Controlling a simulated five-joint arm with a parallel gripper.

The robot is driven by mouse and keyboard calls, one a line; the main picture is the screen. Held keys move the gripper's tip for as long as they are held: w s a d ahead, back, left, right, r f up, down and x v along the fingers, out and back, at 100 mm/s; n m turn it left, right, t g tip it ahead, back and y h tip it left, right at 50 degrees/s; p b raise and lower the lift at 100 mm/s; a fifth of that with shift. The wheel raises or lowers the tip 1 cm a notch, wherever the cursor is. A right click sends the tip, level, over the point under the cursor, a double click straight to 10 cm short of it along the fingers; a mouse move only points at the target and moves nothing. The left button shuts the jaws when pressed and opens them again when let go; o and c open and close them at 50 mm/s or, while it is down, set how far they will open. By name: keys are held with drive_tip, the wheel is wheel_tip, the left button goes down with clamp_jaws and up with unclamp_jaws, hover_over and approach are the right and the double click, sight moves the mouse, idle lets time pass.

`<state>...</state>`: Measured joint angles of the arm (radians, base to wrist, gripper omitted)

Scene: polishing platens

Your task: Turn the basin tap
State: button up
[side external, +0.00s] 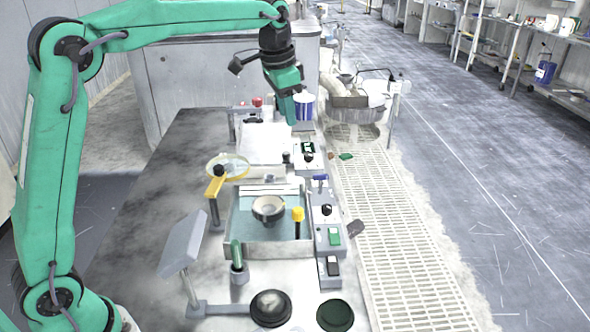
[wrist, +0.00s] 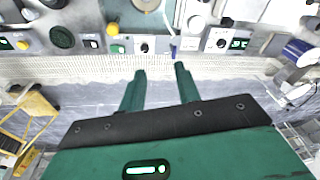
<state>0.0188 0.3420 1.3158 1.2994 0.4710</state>
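The basin (side external: 240,222) is a shallow rectangular metal tray with a round grey bowl (side external: 268,209) in it. A small blue-handled fitting (side external: 320,178), which looks like the tap, stands at its far right corner. It also shows in the wrist view (wrist: 173,51), ahead of the fingertips. A yellow-topped post (side external: 298,215) stands at the basin's right side; I cannot tell whether it is a tap too. My gripper (side external: 290,119) points down beyond the basin, above the far end of the bench, apart from both. In the wrist view its fingers (wrist: 160,72) are apart with nothing between them.
A yellow-armed ring lens (side external: 228,167) and a grey angled panel (side external: 184,243) stand left of the basin. Control boxes (side external: 328,232) line the right bench edge. A white and blue container (side external: 304,107) is near my gripper. The grated floor strip at right is largely clear.

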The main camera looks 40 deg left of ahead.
drive_tip(key=w+f+m+g, duration=0.1)
drive_tip(key=w+f+m, duration=0.1)
drive_tip(key=w+f, duration=0.45)
drive_tip(key=m+g, duration=0.1)
hover_over(321, 175)
wheel_tip(321, 175, down, 7)
drive_tip(key=shift+a, duration=0.1)
drive_tip(key=shift+f, duration=0.1)
drive_tip(key=shift+f, duration=3.8)
clamp_jaws()
